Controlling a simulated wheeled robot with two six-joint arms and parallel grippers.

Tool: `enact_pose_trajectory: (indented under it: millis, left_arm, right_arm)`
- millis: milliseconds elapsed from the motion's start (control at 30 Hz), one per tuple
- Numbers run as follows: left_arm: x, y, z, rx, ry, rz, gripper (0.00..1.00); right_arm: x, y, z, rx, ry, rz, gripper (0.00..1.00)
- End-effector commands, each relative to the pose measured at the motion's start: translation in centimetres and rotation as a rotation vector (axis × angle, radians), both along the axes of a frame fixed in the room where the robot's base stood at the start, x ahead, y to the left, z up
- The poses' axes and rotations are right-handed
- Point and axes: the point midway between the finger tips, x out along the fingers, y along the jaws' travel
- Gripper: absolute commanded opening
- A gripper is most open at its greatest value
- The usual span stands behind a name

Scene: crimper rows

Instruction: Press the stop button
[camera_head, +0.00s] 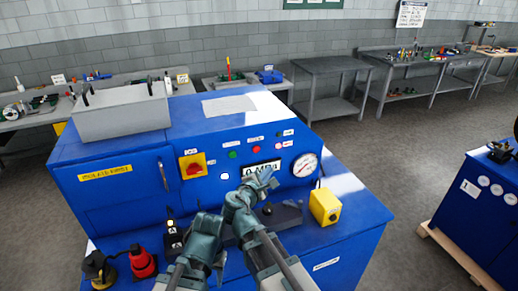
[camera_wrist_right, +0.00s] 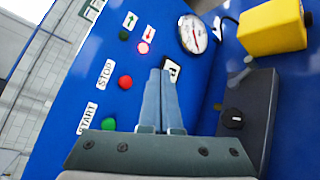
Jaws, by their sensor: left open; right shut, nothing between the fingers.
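The red stop button (camera_head: 256,151) is on the sloped blue control panel, right of the green start button (camera_head: 233,155). In the right wrist view the red button (camera_wrist_right: 125,82) is beside its STOP label (camera_wrist_right: 105,74), and the green button (camera_wrist_right: 108,123) is by the START label. My right gripper (camera_head: 264,176) is shut and empty, in front of the panel and partly covering the display (camera_head: 261,168). In the right wrist view its fingertips (camera_wrist_right: 160,72) lie right of the red button, which is uncovered. My left gripper (camera_head: 207,222) is open, lower and left of it.
A red-and-yellow rotary switch (camera_head: 193,166) is left of the buttons and a round gauge (camera_head: 305,165) right. A yellow box (camera_head: 325,206) stands on the ledge at right. A red-and-black object (camera_head: 142,262) stands at front left. Small indicator lights (camera_wrist_right: 144,47) are above the buttons.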

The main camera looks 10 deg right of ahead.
Motion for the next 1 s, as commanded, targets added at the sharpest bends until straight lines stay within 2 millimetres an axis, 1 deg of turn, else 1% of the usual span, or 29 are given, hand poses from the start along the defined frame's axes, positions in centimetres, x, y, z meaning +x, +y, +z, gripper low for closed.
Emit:
enact_pose_trajectory:
  millis: [267, 467, 667, 900, 1000]
  left_arm:
    - [0.0, 0.0, 0.0, 0.0, 0.0, 0.0, 0.5]
    - [0.0, 0.0, 0.0, 0.0, 0.0, 0.0, 0.5]
    - [0.0, 0.0, 0.0, 0.0, 0.0, 0.0, 0.5]
    - [0.0, 0.0, 0.0, 0.0, 0.0, 0.0, 0.5]
    - [0.0, 0.0, 0.0, 0.0, 0.0, 0.0, 0.5]
  right_arm:
    - [0.2, 0.0, 0.0, 0.002, 0.0, -0.001, 0.0]
    - [1.3, 0.2, 0.0, 0.003, 0.0, -0.002, 0.0]
    - [3.5, 0.7, 0.0, 0.003, 0.0, -0.002, 0.0]
    - [6.7, 1.3, 0.0, 0.004, 0.0, -0.001, 0.0]
    - [7.8, 1.5, 0.0, 0.004, 0.0, -0.001, 0.0]
